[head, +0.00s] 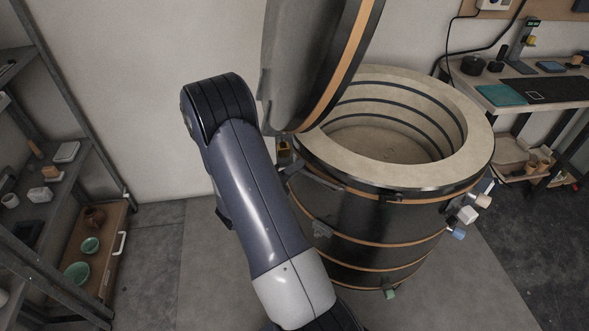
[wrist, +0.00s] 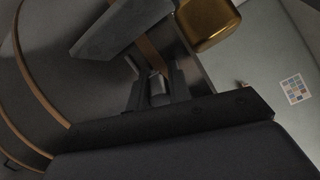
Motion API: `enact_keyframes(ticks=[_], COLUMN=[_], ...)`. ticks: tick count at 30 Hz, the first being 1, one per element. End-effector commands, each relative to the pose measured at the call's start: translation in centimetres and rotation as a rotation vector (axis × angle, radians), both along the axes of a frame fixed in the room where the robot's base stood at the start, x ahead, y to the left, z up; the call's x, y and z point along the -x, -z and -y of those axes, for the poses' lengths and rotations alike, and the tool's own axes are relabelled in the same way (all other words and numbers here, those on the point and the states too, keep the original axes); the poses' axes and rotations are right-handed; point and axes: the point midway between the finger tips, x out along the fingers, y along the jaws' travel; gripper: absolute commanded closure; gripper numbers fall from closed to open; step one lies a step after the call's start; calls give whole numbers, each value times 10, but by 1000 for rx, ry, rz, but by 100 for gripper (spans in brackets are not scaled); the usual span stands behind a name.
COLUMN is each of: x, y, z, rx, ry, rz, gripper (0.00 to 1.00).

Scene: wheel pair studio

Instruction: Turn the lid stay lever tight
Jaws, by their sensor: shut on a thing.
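The kiln (head: 380,225) stands right of centre in the head view, a dark drum with orange bands and a pale rim. Its thick lid (head: 305,70) is raised and tilted up at the left of the opening. In the wrist view my gripper (wrist: 157,82) is shut on a small grey metal piece (wrist: 157,86), which looks like the lid stay lever. Most of this piece is hidden between the fingers. A grey bar (wrist: 122,30) and a brass-coloured block (wrist: 207,20) are just beyond the fingers. In the head view my arm hides the gripper and lever.
A metal shelf (head: 60,160) with pots and bowls stands at the left. A workbench (head: 545,92) with a teal mat is at the right. Coloured blocks (head: 467,214) sit at the kiln's right side. A colour-patch card (wrist: 294,89) shows in the wrist view.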

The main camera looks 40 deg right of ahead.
Motion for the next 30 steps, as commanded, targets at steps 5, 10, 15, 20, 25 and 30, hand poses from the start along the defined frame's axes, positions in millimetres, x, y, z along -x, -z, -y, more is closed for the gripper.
enact_keyframes(ticks=[5,10,15,20,25,30], x=[1,4,5,5,5,4], y=[-23,-34,-33,-33,-33,-33], z=[0,1,1,1,1,1], rx=[-38,-68,-72,-72,-72,-72], ry=[0,1,1,2,1,1], rz=[127,227,242,242,241,240], gripper=[100,100,100,81,67,61])
